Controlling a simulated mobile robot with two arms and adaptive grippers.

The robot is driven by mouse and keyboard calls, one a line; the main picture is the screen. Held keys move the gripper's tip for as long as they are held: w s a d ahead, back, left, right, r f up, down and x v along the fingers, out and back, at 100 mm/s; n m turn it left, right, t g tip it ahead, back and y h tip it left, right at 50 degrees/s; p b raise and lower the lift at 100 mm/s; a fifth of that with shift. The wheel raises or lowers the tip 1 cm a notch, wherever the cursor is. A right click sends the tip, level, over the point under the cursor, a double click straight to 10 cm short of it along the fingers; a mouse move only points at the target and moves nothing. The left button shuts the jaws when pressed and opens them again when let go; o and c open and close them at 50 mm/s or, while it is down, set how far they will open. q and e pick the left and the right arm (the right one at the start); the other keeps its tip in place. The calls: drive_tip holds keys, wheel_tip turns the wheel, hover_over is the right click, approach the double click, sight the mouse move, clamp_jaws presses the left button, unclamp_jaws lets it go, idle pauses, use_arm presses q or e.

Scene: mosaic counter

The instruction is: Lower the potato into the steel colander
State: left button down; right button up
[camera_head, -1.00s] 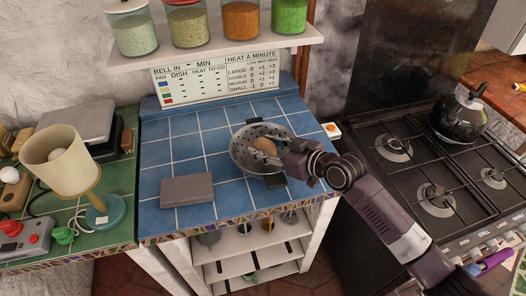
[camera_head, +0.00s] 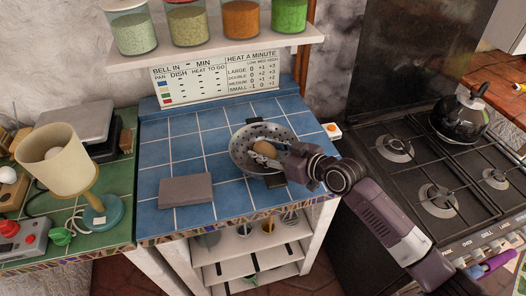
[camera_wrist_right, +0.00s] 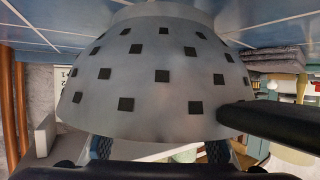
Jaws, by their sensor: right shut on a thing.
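The steel colander (camera_head: 243,156) stands on the blue tiled counter, its open top up. It has dark square holes and black handles. The brown potato (camera_head: 264,149) is inside the colander's outline in the head view. My right gripper (camera_head: 279,160) reaches over the colander's right side and is shut on the potato. In the right wrist view the colander's outer wall (camera_wrist_right: 150,75) fills the middle and hides the potato. My fingers (camera_wrist_right: 160,150) show partly past its rim. Whether the potato touches the colander's bottom cannot be told. My left gripper is not in view.
A grey-brown block (camera_head: 186,190) lies on the blue tiles left of the colander. A gas stove (camera_head: 420,170) with a black kettle (camera_head: 459,118) is on the right. A lamp (camera_head: 55,160) stands on the green counter (camera_head: 125,225). A shelf with jars (camera_head: 215,52) hangs above.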

drive_tip(key=shift+f, duration=0.1)
drive_tip(key=o, duration=1.3)
drive_tip(key=v, duration=1.2)
